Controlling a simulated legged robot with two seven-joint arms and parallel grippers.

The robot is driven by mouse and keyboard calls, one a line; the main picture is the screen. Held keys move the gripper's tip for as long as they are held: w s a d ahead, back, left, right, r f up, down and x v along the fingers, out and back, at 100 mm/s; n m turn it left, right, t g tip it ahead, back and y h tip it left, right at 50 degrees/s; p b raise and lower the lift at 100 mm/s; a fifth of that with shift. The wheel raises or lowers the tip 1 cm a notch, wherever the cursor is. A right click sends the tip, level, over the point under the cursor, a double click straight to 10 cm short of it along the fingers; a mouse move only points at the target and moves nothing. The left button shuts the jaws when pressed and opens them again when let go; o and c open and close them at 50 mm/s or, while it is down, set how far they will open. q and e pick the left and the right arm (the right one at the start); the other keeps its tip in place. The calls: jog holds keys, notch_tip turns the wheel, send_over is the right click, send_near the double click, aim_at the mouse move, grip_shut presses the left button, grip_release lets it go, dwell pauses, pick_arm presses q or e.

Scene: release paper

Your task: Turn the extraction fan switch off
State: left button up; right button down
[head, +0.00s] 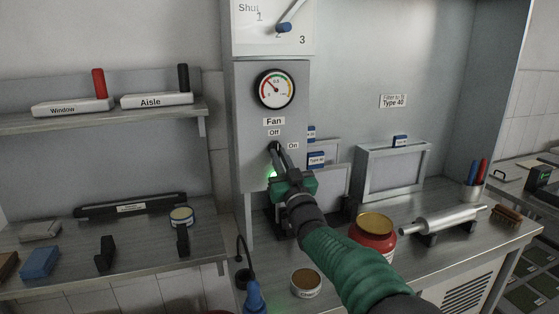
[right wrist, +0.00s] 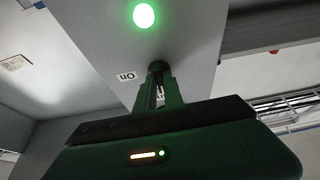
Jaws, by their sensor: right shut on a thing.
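The fan switch (head: 273,146) is a small dark knob on the grey control panel (head: 252,110), below the labels "Fan" and "Off" and left of "On". My right gripper (head: 277,156) reaches up to it and is shut on it; the fingers hide most of the knob, so its exact setting is unclear. In the right wrist view the dark switch (right wrist: 158,68) sits between the fingertips (right wrist: 162,85), beside the upside-down "On" label (right wrist: 126,75). A green light (right wrist: 144,15) glows on the panel. My left gripper is not in view.
A round gauge (head: 276,89) and a numbered selector (head: 284,27) are above the switch. A red jar (head: 372,236), an open tin (head: 306,283) and a metal roller (head: 443,220) stand on the bench near my right arm.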

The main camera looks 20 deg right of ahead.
jog(key=shift+r, duration=0.15)
jog(key=c, duration=1.6)
grip_release()
jog(key=shift+c, duration=0.2)
jog(key=shift+o, duration=0.9)
jog(key=shift+w, duration=0.1)
jog(key=b+v, duration=0.2)
jog(key=v, duration=1.5)
jog(key=shift+f+b, duration=0.25)
jog(key=shift+b, duration=0.05)
jog(key=shift+w, duration=0.1)
